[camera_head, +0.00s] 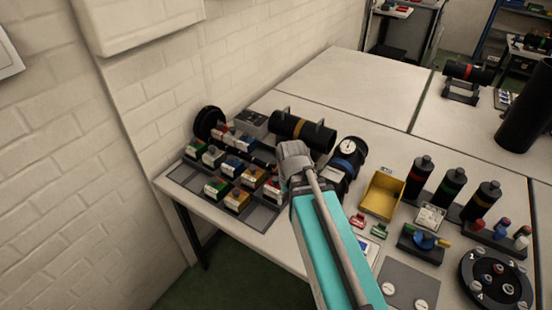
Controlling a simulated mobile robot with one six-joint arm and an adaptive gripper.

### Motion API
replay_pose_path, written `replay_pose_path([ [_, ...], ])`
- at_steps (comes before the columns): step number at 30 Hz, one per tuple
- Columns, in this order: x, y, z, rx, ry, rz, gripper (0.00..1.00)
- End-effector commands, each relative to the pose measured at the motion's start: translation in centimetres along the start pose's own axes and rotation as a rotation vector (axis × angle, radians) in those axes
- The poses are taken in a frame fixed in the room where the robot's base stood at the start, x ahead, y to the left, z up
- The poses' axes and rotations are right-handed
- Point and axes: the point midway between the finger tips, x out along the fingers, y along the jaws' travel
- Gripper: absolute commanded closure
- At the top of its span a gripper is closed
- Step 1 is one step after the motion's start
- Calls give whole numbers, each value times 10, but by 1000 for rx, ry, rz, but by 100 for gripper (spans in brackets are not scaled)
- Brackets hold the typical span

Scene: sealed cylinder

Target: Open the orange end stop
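My gripper (293,157) is seen from behind at the end of my turquoise arm, near the middle of the table. Its fingers are hidden, so I cannot tell whether it is open or touches anything. A black cylinder (316,138) with an orange-yellow band lies just beyond it, held between two dark supports. To the left, a dark rack (211,175) holds several small blocks with coloured tops. Two have orange tops: one block (252,177) at the rack's middle right and another (237,199) at the front. I cannot tell which orange part is the end stop.
A round gauge (348,146) on a black body with a blue ring stands right of my gripper. A yellow bin (383,194), several upright black bottles and a round black plate (495,280) stand further right. A brick wall borders the left. The back table (355,85) is clear.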

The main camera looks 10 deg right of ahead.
Motion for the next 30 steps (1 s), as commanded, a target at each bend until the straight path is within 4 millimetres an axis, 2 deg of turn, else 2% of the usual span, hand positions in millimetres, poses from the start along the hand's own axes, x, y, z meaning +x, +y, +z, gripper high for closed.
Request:
replay_pose_path([
  [2,-15,-7,-18,-49,0,-1,30],
  [18,-110,0,-155,-568,1,-1,30],
  [24,-127,2,-183,-694,1,-1,30],
  [30,-130,2,-190,-733,1,-1,30],
])
